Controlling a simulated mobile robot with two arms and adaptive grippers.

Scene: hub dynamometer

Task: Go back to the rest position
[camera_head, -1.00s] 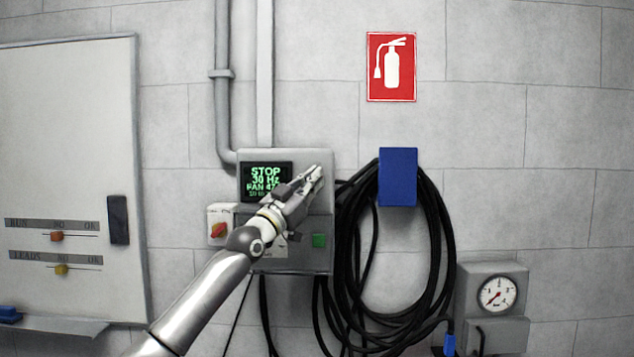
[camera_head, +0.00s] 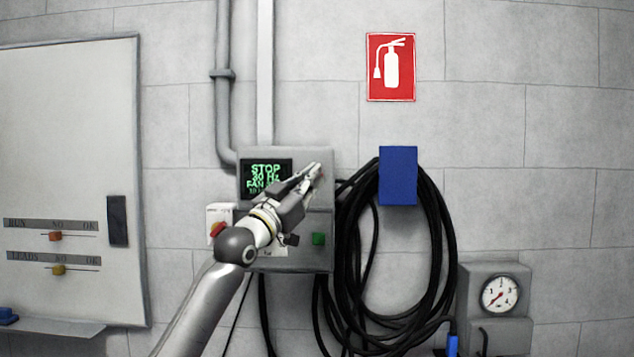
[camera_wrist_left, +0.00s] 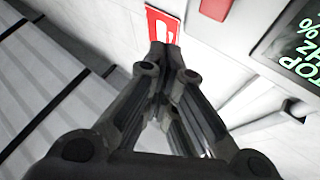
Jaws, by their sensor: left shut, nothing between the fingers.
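My left gripper (camera_head: 314,172) is in front of the grey control box (camera_head: 290,262) on the wall, near the upper right part of its face. In the left wrist view the left gripper (camera_wrist_left: 164,52) is shut, its fingers together with nothing between them. The box's display (camera_head: 262,167) reads STOP and 30 Hz in green; its lower right part is hidden by my gripper. The display also shows at the right edge of the left wrist view (camera_wrist_left: 300,45). A green button (camera_head: 318,239) sits low on the box. My right gripper is not in view.
A red rotary switch (camera_head: 218,229) is left of the box. A coiled black cable (camera_head: 437,230) hangs from a blue holder (camera_head: 398,176) to the right. A gauge (camera_head: 499,294) is at lower right, a whiteboard (camera_head: 70,130) at left. A red extinguisher sign (camera_head: 391,67) is above.

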